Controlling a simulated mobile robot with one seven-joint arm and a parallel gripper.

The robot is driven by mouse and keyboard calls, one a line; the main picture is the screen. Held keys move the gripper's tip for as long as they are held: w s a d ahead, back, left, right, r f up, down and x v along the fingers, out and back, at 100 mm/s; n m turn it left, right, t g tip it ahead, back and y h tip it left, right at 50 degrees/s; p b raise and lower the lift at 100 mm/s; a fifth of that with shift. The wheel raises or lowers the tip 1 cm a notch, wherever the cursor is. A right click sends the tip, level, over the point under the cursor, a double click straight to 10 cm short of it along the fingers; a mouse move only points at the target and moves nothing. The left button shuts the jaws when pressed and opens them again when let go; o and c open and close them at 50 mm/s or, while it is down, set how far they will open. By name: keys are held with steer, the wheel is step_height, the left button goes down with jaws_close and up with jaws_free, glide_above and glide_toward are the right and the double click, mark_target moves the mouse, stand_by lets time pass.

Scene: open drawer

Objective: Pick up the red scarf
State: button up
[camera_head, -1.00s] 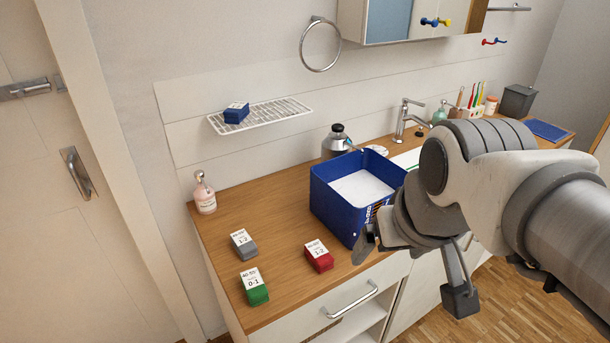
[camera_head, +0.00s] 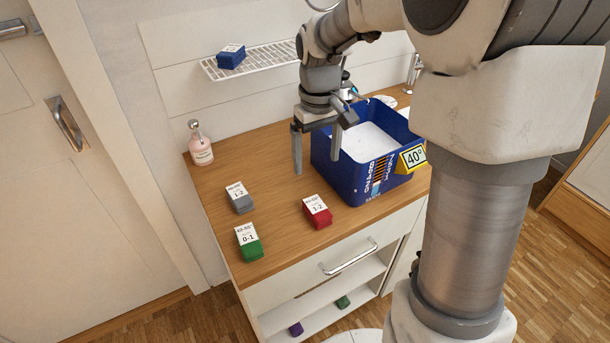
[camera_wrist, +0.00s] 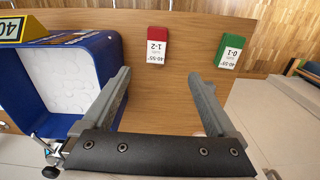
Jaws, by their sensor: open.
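The red scarf (camera_head: 318,217) is a small folded red block with a white label reading 1-2. It lies on the wooden counter in front of the blue box. In the wrist view the red scarf (camera_wrist: 158,35) lies beyond my fingertips, roughly between their lines. My gripper (camera_head: 316,163) is open and empty, pointing down above the counter beside the blue box, behind the scarf. In the wrist view my gripper (camera_wrist: 158,76) shows both fingers apart with bare counter between them.
The blue box (camera_head: 345,178) stands right of the scarf. A grey block (camera_head: 240,203) and green block (camera_head: 249,250) lie to its left. A soap bottle (camera_head: 200,150) and a wire shelf (camera_head: 265,63) are behind. A drawer handle (camera_head: 348,257) is below the counter edge.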

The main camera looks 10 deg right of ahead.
steer(key=b, duration=0.1)
glide_above(316, 206)
steer(key=f, duration=0.7)
steer(key=s+f, duration=0.1)
steer(key=f, duration=0.3)
steer(key=shift+a+f, duration=0.2)
steer(key=shift+f, duration=0.1)
steer(key=shift+w+d+f+b, duration=0.1)
steer(key=shift+w+f+b, duration=0.05)
steer(key=shift+f, duration=0.75)
steer(key=shift+w+d+f+b, duration=0.1)
steer(key=shift+w+f+b, duration=0.1)
steer(key=shift+f, duration=0.65)
steer(key=shift+w+d+f+b, duration=0.1)
steer(key=shift+w+f+b, duration=0.05)
steer(key=shift+f, duration=0.75)
steer(key=c, duration=1.5)
